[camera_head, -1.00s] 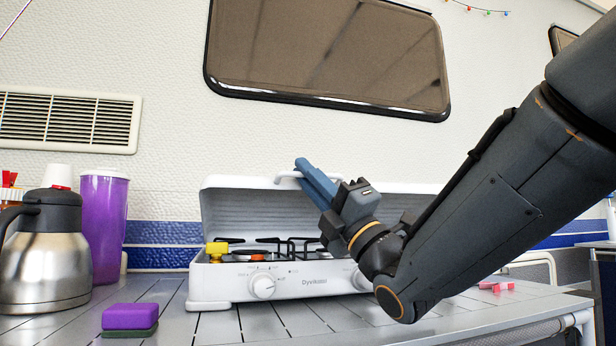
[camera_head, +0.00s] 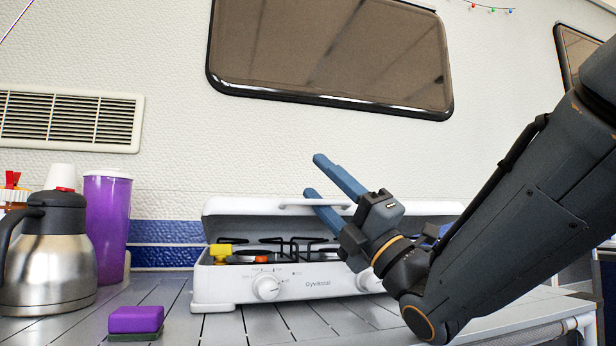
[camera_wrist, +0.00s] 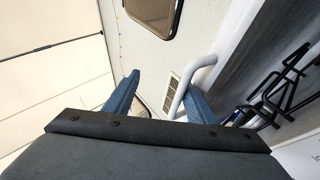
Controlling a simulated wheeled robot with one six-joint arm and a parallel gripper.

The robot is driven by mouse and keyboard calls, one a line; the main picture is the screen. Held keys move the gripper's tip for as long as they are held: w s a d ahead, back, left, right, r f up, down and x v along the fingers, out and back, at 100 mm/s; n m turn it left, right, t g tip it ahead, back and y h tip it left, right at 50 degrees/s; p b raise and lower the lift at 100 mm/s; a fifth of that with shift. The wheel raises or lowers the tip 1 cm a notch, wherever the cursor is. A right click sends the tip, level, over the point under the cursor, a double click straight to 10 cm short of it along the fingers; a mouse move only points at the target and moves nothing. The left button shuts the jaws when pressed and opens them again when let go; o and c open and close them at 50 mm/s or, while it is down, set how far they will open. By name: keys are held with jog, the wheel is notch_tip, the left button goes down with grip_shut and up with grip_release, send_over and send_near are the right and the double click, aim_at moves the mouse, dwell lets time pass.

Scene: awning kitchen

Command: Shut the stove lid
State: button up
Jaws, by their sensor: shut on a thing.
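The white stove (camera_head: 318,287) stands on the slatted table with its lid (camera_head: 235,212) partly lowered over the burners, a gap still showing at the front. The lid's white handle (camera_head: 296,205) runs along its front edge; it also shows in the wrist view (camera_wrist: 184,84) beside the right finger. The fingers stand some way apart. My wrist hides the stove's right part.
A yellow piece (camera_head: 220,252) sits at the stove's left front edge. A steel jug (camera_head: 48,265) and purple cup (camera_head: 107,222) stand left. A purple sponge (camera_head: 136,320) lies at the front left. A window (camera_head: 330,55) is on the wall above.

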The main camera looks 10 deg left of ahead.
jog(key=o, duration=1.3)
jog(key=s+d, duration=0.1)
jog(key=d, duration=0.1)
jog(key=s+d+p, duration=0.1)
jog(key=d, duration=0.1)
jog(key=s+d+r, duration=0.1)
jog(key=d, duration=0.2)
jog(key=shift+s+r, duration=0.1)
jog(key=d, duration=0.1)
jog(key=s+d, duration=0.1)
jog(key=shift+s+d+r+p, duration=0.1)
jog(key=shift+d+r+p, duration=0.05)
jog(key=shift+d+p, duration=0.25)
jog(key=c, duration=1.7)
jog(key=shift+s+a+f, duration=0.15)
jog(key=shift+a+f, duration=0.15)
jog(key=shift+a, duration=0.2)
jog(key=shift+d, duration=0.15)
